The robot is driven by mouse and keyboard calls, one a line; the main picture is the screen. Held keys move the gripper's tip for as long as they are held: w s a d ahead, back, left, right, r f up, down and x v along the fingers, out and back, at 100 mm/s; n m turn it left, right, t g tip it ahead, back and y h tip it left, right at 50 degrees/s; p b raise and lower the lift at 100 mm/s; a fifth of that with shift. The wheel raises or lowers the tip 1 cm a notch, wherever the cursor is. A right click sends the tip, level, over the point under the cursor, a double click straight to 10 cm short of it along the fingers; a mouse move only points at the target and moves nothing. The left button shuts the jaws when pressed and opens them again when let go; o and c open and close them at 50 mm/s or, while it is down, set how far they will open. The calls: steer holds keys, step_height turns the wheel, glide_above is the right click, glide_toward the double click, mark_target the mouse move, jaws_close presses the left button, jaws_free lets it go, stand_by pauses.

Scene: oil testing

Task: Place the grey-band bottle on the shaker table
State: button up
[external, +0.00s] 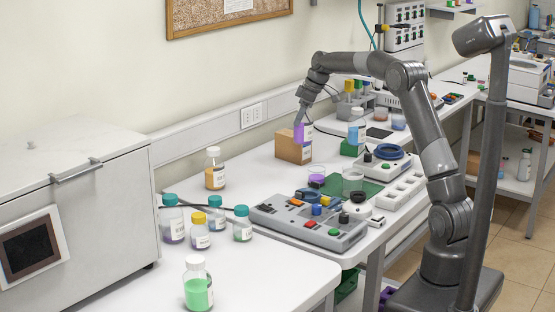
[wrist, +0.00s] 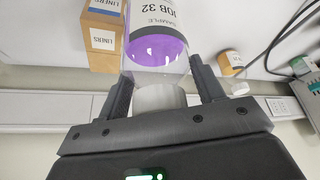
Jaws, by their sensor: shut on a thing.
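My gripper (external: 302,115) is shut on a clear bottle of purple liquid (external: 303,133) beside the cardboard box on the back bench. In the wrist view the fingers of my gripper (wrist: 164,88) stand on both sides of the bottle's pale grey-white cap. The bottle (wrist: 158,50) has a white label reading "JOB 32".
The cardboard box (external: 289,149) reads "LINERS" in the wrist view (wrist: 102,40). An amber bottle (external: 214,175) stands left of it, a blue-liquid bottle (external: 356,130) right. Several capped bottles stand at the front left. A clear beaker (external: 316,175) stands behind the instrument.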

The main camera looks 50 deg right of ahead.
steer(key=s+a+r+n+g+y, duration=0.1)
steer(key=s+a+n, duration=0.4)
steer(key=a, duration=0.8)
steer(key=s+a+r+n+g+y, duration=0.15)
steer(key=s+a+n, duration=0.35)
steer(key=a, duration=0.8)
steer(key=s+a+f+n+g, duration=0.15)
steer(key=s+a+n, duration=0.25)
steer(key=s+a, duration=0.5)
steer(key=s+a+f+n+g, duration=0.15)
steer(key=s+a+n, duration=0.25)
steer(key=s+a, duration=0.5)
steer(key=s+a+f, duration=0.4)
steer(key=a+f, duration=0.5)
steer(key=f, duration=0.1)
steer(key=shift+a, duration=0.2)
steer(key=shift+f+g, duration=0.15)
steer(key=shift+g, duration=0.1)
steer(key=o, duration=1.3)
steer(key=shift+f, duration=0.1)
steer(key=shift+c, duration=0.2)
